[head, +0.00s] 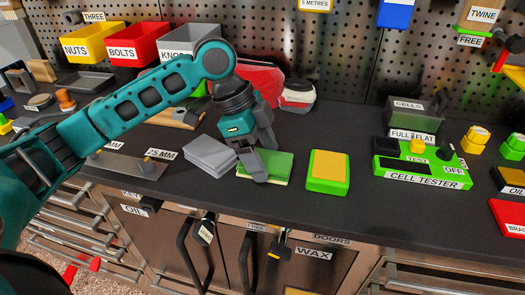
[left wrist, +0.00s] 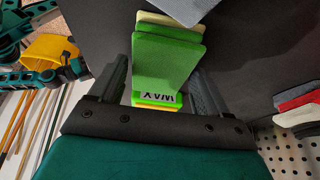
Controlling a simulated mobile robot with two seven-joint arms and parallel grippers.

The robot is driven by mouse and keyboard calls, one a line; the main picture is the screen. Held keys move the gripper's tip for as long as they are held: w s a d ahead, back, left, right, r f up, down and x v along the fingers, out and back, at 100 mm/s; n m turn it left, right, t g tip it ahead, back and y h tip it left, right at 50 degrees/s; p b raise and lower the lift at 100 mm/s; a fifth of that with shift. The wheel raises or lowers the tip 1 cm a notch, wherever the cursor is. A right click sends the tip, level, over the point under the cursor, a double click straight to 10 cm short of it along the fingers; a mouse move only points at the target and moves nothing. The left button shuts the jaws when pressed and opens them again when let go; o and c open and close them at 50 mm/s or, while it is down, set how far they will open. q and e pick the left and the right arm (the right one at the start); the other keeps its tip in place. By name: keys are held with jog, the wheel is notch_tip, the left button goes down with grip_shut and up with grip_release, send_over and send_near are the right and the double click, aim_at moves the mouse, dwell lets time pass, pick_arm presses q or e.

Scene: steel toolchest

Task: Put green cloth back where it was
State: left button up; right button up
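The green cloth (head: 284,166) is a flat folded pad at the front of the dark bench, between a grey folded cloth (head: 210,156) and a green block with a yellow top (head: 328,168). My left gripper (head: 263,158) points down over its left part, one finger in front and one behind. In the left wrist view the green cloth (left wrist: 168,62) lies between the spread fingers (left wrist: 160,88), with slim gaps at the sides. A pale layer (left wrist: 155,19) shows at its far end. Whether the cloth touches the bench is hard to tell. My right gripper is not seen.
A cell tester (head: 422,176) stands to the right, with bare bench before it. Yellow (head: 89,42), red (head: 134,45) and grey bins stand at the back left. A red object (head: 258,82) is behind the gripper. A 25 MM plate (head: 125,165) lies left of the grey cloth.

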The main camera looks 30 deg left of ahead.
pick_arm(q)
jog(key=shift+o, duration=1.2)
jog(key=shift+r, duration=0.15)
jog(key=p+v, duration=0.2)
jog(key=v, duration=1)
